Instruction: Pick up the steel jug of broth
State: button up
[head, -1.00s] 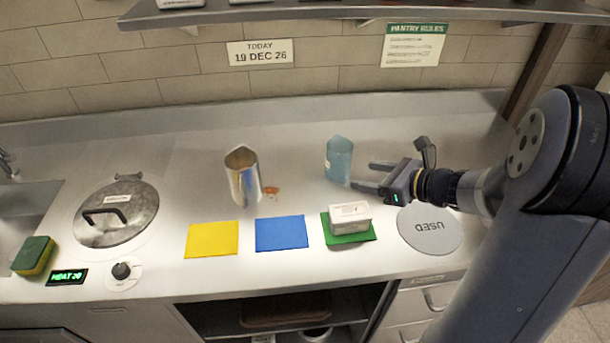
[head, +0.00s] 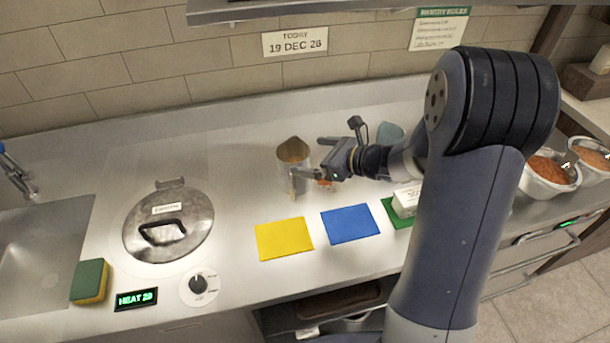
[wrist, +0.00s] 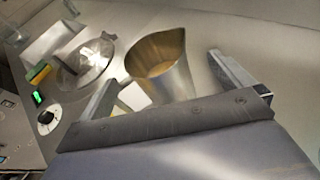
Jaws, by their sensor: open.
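The steel jug (head: 291,168) stands upright on the steel counter, behind the yellow mat. In the wrist view the jug (wrist: 172,80) shows its open top with brownish broth inside. My gripper (head: 308,158) is open at the jug's right side in the head view. In the wrist view its two fingers (wrist: 164,82) lie apart to the left and right, with the jug ahead between them. I cannot tell whether a finger touches the jug. The jug's handle is mostly hidden; a small orange-brown thing (head: 326,183) shows beside its base.
A yellow mat (head: 284,239) and a blue mat (head: 350,224) lie in front. A green mat (head: 396,217) bears a white tub (head: 407,197). A blue jug (head: 390,134) stands partly behind my arm. A lidded well (head: 168,222), a sponge (head: 90,281) and a heat dial (head: 199,285) are left.

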aim_at(309, 157)
jog(key=shift+w+a+f, duration=0.15)
jog(key=shift+a+f, duration=0.35)
jog(key=shift+w+a+f, duration=0.15)
jog(key=shift+a+f, duration=0.35)
jog(key=shift+w+a+f, duration=0.1)
jog(key=shift+w+f, duration=0.15)
jog(key=shift+w, duration=0.25)
jog(key=shift+s+r, duration=0.2)
jog(key=shift+r, duration=0.1)
jog(key=shift+c, duration=1.1)
jog(key=shift+w+r, duration=0.15)
jog(key=c, duration=1.7)
jog(key=shift+c, duration=0.3)
